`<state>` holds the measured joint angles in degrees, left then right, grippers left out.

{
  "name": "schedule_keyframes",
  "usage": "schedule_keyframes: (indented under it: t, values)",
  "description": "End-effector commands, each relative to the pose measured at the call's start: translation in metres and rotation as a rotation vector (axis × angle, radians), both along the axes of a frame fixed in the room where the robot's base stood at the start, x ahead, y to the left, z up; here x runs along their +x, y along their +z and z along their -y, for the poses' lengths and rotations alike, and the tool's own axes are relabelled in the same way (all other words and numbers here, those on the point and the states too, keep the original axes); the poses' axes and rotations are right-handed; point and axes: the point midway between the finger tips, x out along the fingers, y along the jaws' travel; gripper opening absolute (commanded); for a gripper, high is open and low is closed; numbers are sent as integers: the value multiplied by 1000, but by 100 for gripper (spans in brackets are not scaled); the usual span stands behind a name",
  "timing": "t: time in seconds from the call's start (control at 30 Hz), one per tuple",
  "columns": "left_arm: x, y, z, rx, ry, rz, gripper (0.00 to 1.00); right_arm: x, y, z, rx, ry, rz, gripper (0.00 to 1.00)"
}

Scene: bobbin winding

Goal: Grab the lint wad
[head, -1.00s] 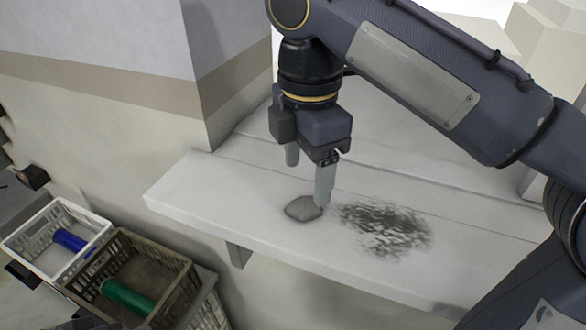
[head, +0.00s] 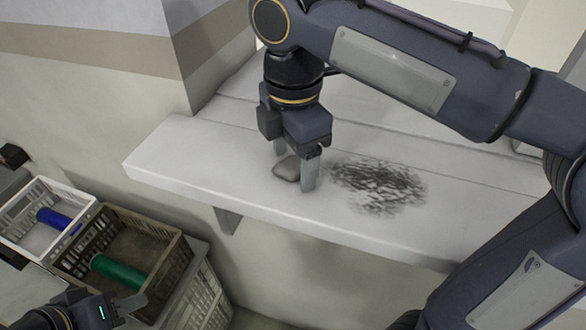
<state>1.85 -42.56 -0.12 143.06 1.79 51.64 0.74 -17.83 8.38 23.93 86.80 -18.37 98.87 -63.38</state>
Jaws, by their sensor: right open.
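The lint wad (head: 287,168) is a small grey lump on the white ledge (head: 190,165) in the head view. My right gripper (head: 294,166) points down over it with its fingers apart. One finger is to the wad's right and the other is at its far left side, so the wad sits between or just in front of them. I cannot tell whether the fingers touch it. My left gripper (head: 128,308) shows at the bottom left edge, partly cut off, well away from the wad; its jaw opening is unclear.
A dark smudged patch (head: 378,186) lies on the ledge right of the wad. Below left stand a white crate (head: 20,232) with a blue bobbin (head: 53,218) and a brown crate (head: 160,262) with a green bobbin (head: 118,271). A wall corner rises behind the ledge's left end.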

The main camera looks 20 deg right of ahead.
Motion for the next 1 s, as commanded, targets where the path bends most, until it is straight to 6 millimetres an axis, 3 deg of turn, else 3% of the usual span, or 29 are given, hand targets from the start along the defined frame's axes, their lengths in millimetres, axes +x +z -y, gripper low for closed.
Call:
schedule_keyframes:
  t: [0.1,0.47,0.83,1.0]
  values:
    - [0,1,0,0,0,1,36,0,1,0,0,0,0,68]
    - [0,1,0,0,0,1,36,0,1,0,0,0,0,21]
    - [0,3,0,0,0,0,36,0,3,0,0,0,0,21]
    - [0,23,0,0,0,0,36,0,26,0,0,0,0,21]
